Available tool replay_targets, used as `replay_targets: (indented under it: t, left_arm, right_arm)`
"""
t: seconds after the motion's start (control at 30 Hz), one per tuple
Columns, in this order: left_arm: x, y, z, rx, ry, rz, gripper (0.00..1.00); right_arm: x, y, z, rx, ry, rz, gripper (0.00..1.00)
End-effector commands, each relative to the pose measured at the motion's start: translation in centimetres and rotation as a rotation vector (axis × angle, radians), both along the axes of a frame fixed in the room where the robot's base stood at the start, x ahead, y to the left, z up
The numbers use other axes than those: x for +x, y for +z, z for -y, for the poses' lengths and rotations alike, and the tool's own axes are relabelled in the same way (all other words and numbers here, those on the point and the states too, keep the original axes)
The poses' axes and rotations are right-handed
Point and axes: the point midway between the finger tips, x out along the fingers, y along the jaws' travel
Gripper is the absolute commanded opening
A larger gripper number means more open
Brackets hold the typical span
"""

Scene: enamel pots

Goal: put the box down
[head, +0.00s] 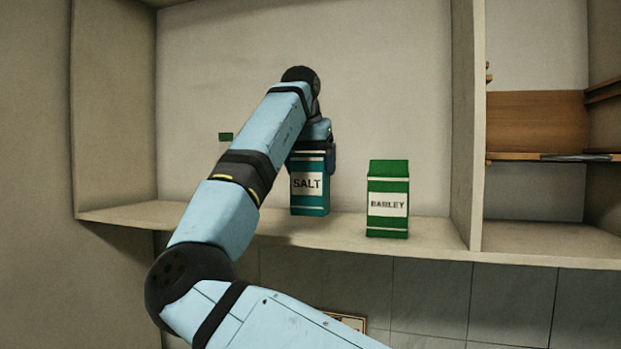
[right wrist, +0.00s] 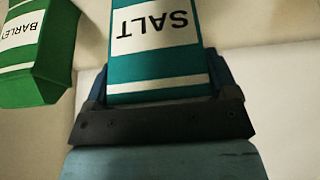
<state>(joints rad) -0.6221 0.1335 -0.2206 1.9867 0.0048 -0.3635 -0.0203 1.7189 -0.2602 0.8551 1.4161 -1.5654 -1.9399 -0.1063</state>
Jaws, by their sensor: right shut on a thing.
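The teal salt box (head: 310,202), with a white SALT label, stands upright at the wall shelf, left of the barley box. My right gripper (head: 312,160) is shut on its upper part from above. In the right wrist view the salt box (right wrist: 155,60) sits between the two dark fingers of my right gripper (right wrist: 160,95). Its lower edge is close to the shelf board; I cannot tell whether it touches. My left gripper is not in view.
A green barley box (head: 388,205) stands upright on the shelf (head: 435,232) to the right, with a gap between. It also shows in the right wrist view (right wrist: 38,60). A vertical divider (head: 466,120) bounds the shelf at right. A small green patch (head: 226,136) shows left of my arm.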

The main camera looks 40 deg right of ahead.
Motion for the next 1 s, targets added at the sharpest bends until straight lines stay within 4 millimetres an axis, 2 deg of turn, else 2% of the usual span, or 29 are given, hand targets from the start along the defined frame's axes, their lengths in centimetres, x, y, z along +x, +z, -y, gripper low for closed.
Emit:
replay_targets:
  t: [0.2,0.57,0.6,0.67,1.0]
  left_arm:
    - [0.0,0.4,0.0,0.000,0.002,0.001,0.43]
    - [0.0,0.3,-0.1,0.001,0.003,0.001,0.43]
    - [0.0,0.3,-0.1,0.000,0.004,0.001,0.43]
    - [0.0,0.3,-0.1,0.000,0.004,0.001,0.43]
    - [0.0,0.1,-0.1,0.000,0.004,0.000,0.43]
  right_arm:
    - [0.0,-2.8,0.0,0.001,0.000,0.000,0.45]
    - [0.0,-3.3,0.0,0.001,0.000,0.000,0.45]
    - [0.0,-3.3,0.0,0.001,0.000,0.000,0.89]
    - [0.0,-3.2,0.0,0.001,0.000,0.000,1.00]
    - [-0.1,-2.5,-0.1,0.000,0.000,0.000,1.00]
